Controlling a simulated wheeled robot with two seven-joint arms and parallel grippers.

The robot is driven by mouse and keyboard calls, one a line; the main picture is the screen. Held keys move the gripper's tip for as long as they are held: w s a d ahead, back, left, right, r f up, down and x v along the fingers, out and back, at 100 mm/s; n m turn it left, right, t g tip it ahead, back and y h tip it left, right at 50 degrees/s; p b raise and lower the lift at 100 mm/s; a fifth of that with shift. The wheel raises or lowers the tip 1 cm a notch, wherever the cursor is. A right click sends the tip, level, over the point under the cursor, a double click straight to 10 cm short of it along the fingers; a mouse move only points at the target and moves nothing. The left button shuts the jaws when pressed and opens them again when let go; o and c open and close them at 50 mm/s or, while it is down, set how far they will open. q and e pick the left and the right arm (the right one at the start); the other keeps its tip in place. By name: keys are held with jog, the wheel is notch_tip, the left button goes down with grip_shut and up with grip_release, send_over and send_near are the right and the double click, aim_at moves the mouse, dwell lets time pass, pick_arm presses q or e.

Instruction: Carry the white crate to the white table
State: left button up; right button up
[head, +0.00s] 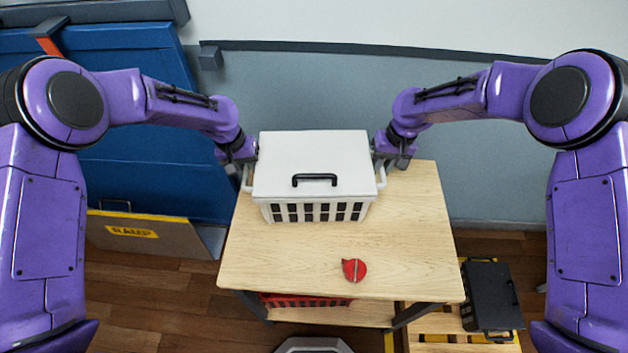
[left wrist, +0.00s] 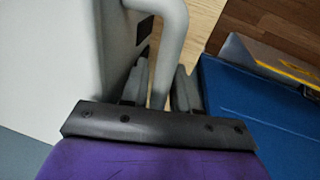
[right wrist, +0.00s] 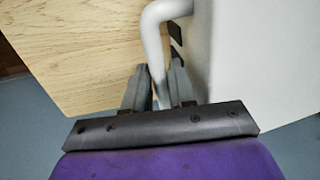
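The white crate (head: 312,165) has a closed white lid, a black handle on top and slotted sides. It is at the back left of a wood-topped table (head: 400,240), upright; I cannot tell if it touches the top. My left gripper (head: 245,165) is at its left side handle, and the left wrist view shows the fingers (left wrist: 160,78) closed around that handle (left wrist: 172,25). My right gripper (head: 383,165) is at the other handle, with its fingers (right wrist: 157,82) closed around the bar (right wrist: 153,40). No white table shows.
A red crate (head: 305,301) is on the shelf below. A black crate (head: 490,297) stands on a pallet at right. A ramp board (head: 150,238) and blue panels (head: 150,150) are at left. A wall is behind.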

pick_arm(q)
jog(key=shift+s, duration=0.55)
pick_arm(e)
jog(key=shift+s, duration=0.55)
pick_arm(q)
jog(key=shift+w+f, duration=0.15)
jog(key=shift+w, duration=0.05)
pick_arm(e)
jog(key=shift+w+f, duration=0.15)
jog(key=shift+w, duration=0.05)
pick_arm(q)
jog(key=shift+w+f, duration=0.1)
jog(key=shift+w, duration=0.1)
jog(key=c, duration=0.3)
pick_arm(e)
jog(key=shift+w+f, duration=0.1)
jog(key=shift+w, duration=0.1)
jog(key=c, duration=0.3)
pick_arm(q)
grip_shut()
pick_arm(e)
grip_shut()
pick_arm(q)
jog(key=shift+s, duration=0.15)
pick_arm(e)
jog(key=shift+s, duration=0.15)
pick_arm(q)
jog(key=shift+r, duration=0.25)
pick_arm(e)
jog(key=shift+r, duration=0.25)
